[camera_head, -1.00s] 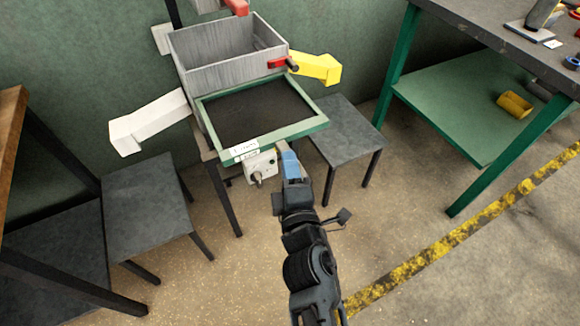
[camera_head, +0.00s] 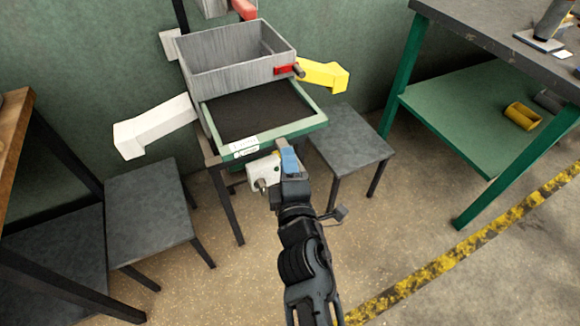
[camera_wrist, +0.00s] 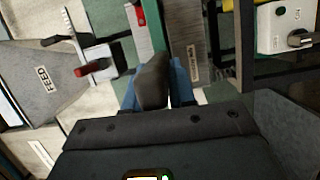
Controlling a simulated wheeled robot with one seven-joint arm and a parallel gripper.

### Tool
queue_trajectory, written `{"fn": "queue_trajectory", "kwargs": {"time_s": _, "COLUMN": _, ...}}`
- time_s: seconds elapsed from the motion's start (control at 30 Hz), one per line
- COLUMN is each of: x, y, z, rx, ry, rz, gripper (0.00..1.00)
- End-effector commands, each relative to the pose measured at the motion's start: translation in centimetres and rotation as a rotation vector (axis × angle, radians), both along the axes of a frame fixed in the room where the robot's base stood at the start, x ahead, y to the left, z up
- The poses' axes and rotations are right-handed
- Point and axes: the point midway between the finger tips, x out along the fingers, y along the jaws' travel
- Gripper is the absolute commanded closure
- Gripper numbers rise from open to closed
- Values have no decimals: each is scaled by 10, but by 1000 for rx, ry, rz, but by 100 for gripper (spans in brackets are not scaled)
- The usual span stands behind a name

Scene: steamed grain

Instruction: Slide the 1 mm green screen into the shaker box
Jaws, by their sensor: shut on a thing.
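The green-framed screen (camera_head: 314,126) with dark mesh lies roughly level at the front of the grey shaker box (camera_head: 235,75). Its rear part is hidden under the box's front wall, and its front part sticks out towards me. White labels (camera_head: 245,145) on its front edge are too small to read in the head view. My gripper (camera_head: 288,160) has blue fingertips and is shut at the screen's front edge. In the wrist view, my gripper (camera_wrist: 155,85) has a dark piece between the fingertips, beside the green frame edge (camera_wrist: 161,25).
A white control box (camera_head: 262,172) with a knob is just below the screen's front. A yellow chute (camera_head: 323,75) is right and a white chute (camera_head: 155,125) left. Grey stools (camera_head: 350,135) flank the stand. A green-legged bench (camera_head: 480,105) is at the right.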

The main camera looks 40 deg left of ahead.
Motion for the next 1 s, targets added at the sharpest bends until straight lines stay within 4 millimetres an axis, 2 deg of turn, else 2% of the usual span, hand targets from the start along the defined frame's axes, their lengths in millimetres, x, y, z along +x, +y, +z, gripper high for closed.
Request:
{"fn": "queue_trajectory", "kwargs": {"time_s": 0.37, "x": 1, "y": 2, "z": 2, "rx": 4, "ry": -2, "rz": 2, "gripper": 100}}
{"fn": "queue_trajectory", "kwargs": {"time_s": 1.0, "x": 9, "y": 22, "z": 1, "rx": 5, "ry": 0, "rz": 1, "gripper": 100}}
